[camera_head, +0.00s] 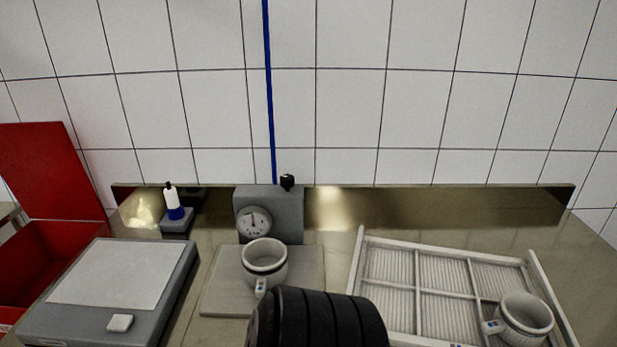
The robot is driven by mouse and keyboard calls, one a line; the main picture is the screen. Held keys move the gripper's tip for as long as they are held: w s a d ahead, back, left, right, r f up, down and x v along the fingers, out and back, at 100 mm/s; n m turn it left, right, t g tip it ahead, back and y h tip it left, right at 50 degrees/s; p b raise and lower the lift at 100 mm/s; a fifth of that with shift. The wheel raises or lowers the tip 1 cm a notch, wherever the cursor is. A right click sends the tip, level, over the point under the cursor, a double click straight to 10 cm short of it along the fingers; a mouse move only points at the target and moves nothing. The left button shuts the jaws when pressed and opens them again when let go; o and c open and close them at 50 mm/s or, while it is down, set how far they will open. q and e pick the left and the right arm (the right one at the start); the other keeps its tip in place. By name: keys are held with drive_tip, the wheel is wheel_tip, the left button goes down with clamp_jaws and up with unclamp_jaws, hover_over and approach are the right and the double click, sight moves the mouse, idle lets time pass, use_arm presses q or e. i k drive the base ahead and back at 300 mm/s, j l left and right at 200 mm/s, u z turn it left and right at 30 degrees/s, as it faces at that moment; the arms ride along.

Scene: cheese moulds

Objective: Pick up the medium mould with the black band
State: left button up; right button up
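A white cup-shaped mould (264,277) stands upright on the flat plate of a dial scale. A tab with a small blue mark shows at its front. A second white mould (525,325) stands upright at the right end of a white slatted rack, with a similar blue-marked tab at its left. I cannot make out a black band on either mould. Neither gripper is in view. A ribbed black cylinder (318,318) fills the bottom centre, close to the camera; I cannot tell whether it is part of me. It covers part of the counter and the rack's left edge.
The dial scale (270,208) stands near the back of the metal counter (190,300). A grey box with a white top (115,272) and an open red container (35,255) are at left. A small bottle (172,200) stands behind. The rack (415,287) takes up the right.

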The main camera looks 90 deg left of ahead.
sight(264, 260)
drive_tip(key=i+l+u, duration=0.15)
drive_tip(key=u, duration=1.6)
